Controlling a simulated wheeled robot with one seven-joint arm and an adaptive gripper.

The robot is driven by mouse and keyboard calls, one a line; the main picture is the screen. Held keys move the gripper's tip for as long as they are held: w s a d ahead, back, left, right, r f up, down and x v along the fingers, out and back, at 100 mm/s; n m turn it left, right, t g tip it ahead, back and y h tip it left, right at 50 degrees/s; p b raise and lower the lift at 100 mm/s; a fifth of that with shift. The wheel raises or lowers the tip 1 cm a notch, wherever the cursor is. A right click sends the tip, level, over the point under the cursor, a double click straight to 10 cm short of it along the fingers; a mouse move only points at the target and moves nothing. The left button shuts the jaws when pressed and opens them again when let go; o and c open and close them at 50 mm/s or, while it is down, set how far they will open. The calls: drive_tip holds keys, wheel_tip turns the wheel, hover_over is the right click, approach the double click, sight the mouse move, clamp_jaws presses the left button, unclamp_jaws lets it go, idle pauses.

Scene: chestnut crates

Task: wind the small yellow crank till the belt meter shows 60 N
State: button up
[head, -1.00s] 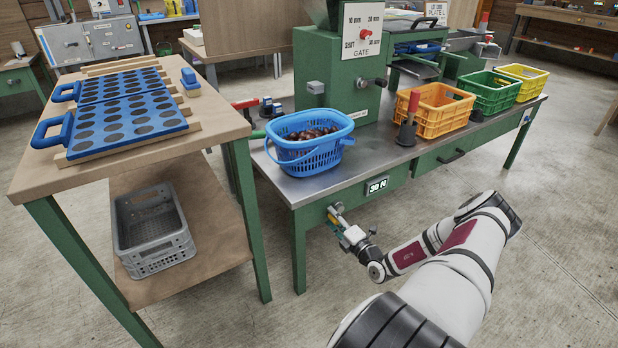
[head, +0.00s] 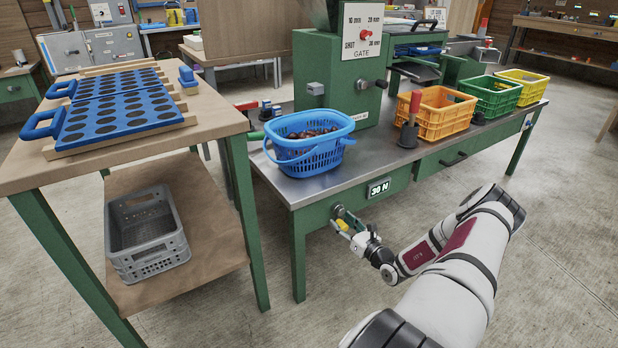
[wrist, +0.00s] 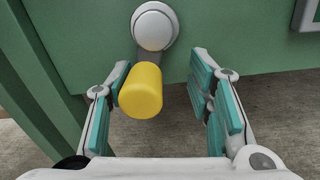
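The small yellow crank (head: 343,225) sits on the green bench front below the belt meter. In the wrist view its yellow handle (wrist: 141,92) points toward me, below a round white-grey hub (wrist: 154,27). The belt meter (head: 378,188) reads 30 N. My gripper (wrist: 162,82) is open with its teal-padded fingers on either side of the handle. The handle lies close to the left finger, and a clear gap separates it from the right finger. I cannot tell whether the left finger touches it. In the head view my gripper (head: 352,232) is at the crank.
A blue basket of chestnuts (head: 310,155) stands on the bench above the crank. Orange (head: 440,122), green (head: 490,100) and yellow (head: 525,85) crates stand farther right. A wooden side table (head: 215,125) with a grey crate (head: 150,260) underneath is left. The floor before the bench is clear.

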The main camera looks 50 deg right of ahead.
drive_tip(key=s+a+r+n+p, duration=0.1)
drive_tip(key=s+a+n+p, duration=0.2)
drive_tip(key=s, duration=1)
drive_tip(key=w+a+r+n+g+y+p, duration=0.2)
drive_tip(key=w+a+r+n+y+p, duration=0.1)
drive_tip(key=r, duration=0.7)
drive_tip(key=w+a+r+n+g+y+p, duration=0.2)
drive_tip(key=w+a+r+n+y+p, duration=0.2)
drive_tip(key=r, duration=0.6)
drive_tip(key=w+a+r+n+g+y+p, duration=0.3)
drive_tip(key=a+r+n+y, duration=0.3)
drive_tip(key=a+r+n, duration=0.3)
drive_tip(key=shift+w+r+p, duration=0.3)
drive_tip(key=shift+w+r, duration=0.05)
drive_tip(key=shift+r, duration=0.1)
drive_tip(key=shift+f, duration=0.1)
